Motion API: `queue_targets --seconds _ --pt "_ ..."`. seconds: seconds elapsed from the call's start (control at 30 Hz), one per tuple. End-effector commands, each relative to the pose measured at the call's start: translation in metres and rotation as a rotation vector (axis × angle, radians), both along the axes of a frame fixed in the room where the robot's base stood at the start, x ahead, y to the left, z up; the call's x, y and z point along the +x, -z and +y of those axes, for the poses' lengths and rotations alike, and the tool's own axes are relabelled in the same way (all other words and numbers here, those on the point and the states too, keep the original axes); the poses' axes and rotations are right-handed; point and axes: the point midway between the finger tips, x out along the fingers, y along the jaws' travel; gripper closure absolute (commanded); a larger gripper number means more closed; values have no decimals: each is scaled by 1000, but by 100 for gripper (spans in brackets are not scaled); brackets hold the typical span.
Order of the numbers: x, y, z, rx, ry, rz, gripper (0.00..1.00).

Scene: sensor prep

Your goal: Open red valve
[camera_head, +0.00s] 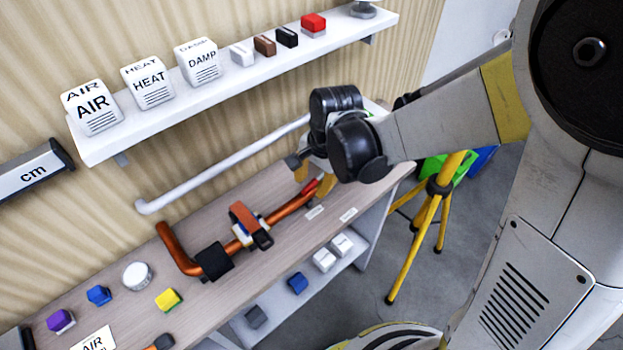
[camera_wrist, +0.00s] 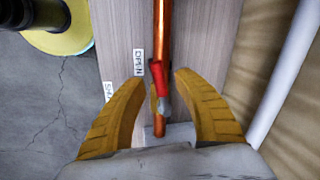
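The red valve handle (camera_wrist: 157,78) lies along the copper pipe (camera_wrist: 162,30) in the wrist view, between the two yellow fingers of my gripper (camera_wrist: 158,85). The fingers are spread, with a gap visible on each side of the handle. In the head view a small red part of the valve (camera_head: 311,187) shows at the right end of the copper pipe (camera_head: 285,209), right by my gripper (camera_head: 315,182). The wrist and arm hide part of the valve there. An "OPEN" label (camera_wrist: 139,63) and a second, partly hidden label (camera_wrist: 107,93) lie on the bench beside the pipe.
The wooden bench (camera_head: 215,300) carries a clamp (camera_head: 250,225) on the pipe and several small blocks. A white pipe (camera_head: 225,163) runs along the wall under a shelf (camera_head: 170,110) of labelled blocks. A yellow tripod (camera_head: 415,240) stands right of the bench.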

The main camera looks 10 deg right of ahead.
Motion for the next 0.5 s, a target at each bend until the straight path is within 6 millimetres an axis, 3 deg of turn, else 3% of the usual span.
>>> queue_targets --seconds 0.03,0.1,0.13,0.5 --pt "0 0 0 0 0 0 74" --pt "0 0 0 0 0 0 95" --pt "0 0 0 0 0 0 100" --pt "0 0 0 -1 11 1 100"
